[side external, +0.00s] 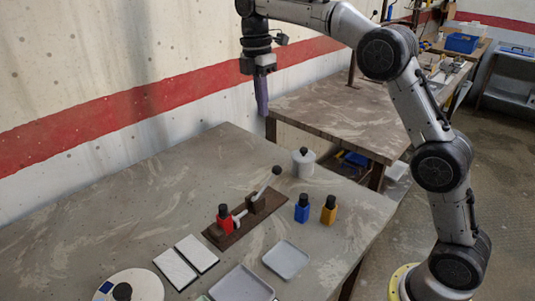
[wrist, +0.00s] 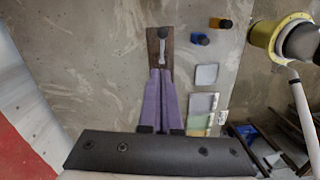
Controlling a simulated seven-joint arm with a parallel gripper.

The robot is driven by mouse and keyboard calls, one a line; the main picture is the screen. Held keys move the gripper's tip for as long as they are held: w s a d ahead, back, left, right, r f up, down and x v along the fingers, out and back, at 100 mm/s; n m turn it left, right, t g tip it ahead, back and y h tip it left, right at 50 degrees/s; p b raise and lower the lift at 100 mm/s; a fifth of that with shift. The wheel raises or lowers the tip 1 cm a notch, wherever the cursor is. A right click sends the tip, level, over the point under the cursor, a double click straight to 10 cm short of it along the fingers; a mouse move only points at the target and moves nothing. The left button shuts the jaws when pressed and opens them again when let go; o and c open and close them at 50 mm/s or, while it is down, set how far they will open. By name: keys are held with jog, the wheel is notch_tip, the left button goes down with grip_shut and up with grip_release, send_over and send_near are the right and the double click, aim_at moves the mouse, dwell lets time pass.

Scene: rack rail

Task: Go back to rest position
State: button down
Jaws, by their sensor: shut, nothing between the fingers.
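My gripper (side external: 264,112) has long purple fingers that point down, high above the table and clear of everything on it. The fingers are together and empty; they also show in the wrist view (wrist: 160,73). A brown board (side external: 221,238) lies on the table below, with a grey lever bar (side external: 265,183) ending in a dark knob. A red block (side external: 225,221) with a black top stands at the board's near end. In the wrist view the board (wrist: 154,50) shows beyond the fingertips, and the red block is hidden.
A blue block (side external: 302,208) and a yellow block (side external: 328,210) stand right of the board. A white lidded pot (side external: 303,163) stands behind. Grey trays (side external: 286,259) (side external: 241,284), two white plates (side external: 175,269) (side external: 197,253) and a round white disc (side external: 146,287) lie nearer. The left table is clear.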

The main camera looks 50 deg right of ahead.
jog(key=s+r+m+t, duration=0.2)
jog(key=s+r, duration=0.2)
jog(key=s, duration=0.6)
jog(key=s+r+m+t, duration=0.2)
jog(key=s+r, duration=0.3)
jog(key=s, duration=0.6)
jog(key=s+a+f+m+t, duration=0.1)
jog(key=s+f+m+t, duration=0.1)
jog(key=s+f+m, duration=0.9)
jog(key=shift+f+m+t, duration=0.3)
jog(key=shift+f+m, duration=0.4)
jog(key=shift+f, duration=1.2)
